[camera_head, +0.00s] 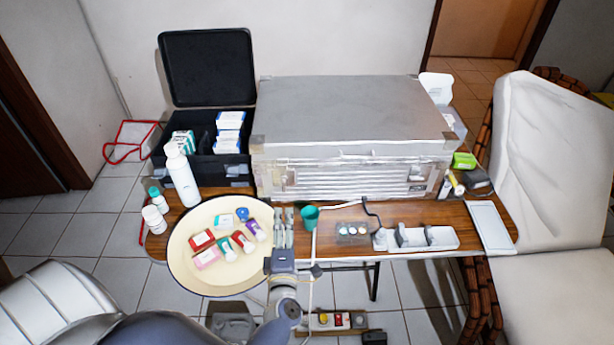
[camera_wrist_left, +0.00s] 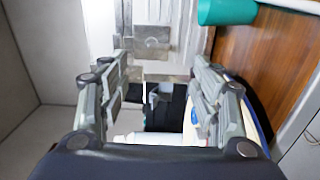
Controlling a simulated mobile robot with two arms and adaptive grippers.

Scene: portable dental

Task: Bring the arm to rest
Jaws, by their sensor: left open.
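My left gripper (camera_head: 284,228) is over the right edge of the round cream tray, with its fingers pointing away toward the silver case. In the left wrist view its two fingers (camera_wrist_left: 160,90) stand apart with nothing held between them. The tray (camera_head: 185,265) holds several small boxes and bottles. A green cup (camera_head: 310,218) stands on the wooden table just right of the fingers, and it also shows in the left wrist view (camera_wrist_left: 227,11). My right gripper is in neither view.
A large silver case (camera_head: 350,115) stands behind the fingers. An open black case (camera_head: 205,65) and a white bottle (camera_head: 182,178) are at the left. A grey-white holder (camera_head: 420,238) and a flat tray (camera_head: 491,226) are at the right.

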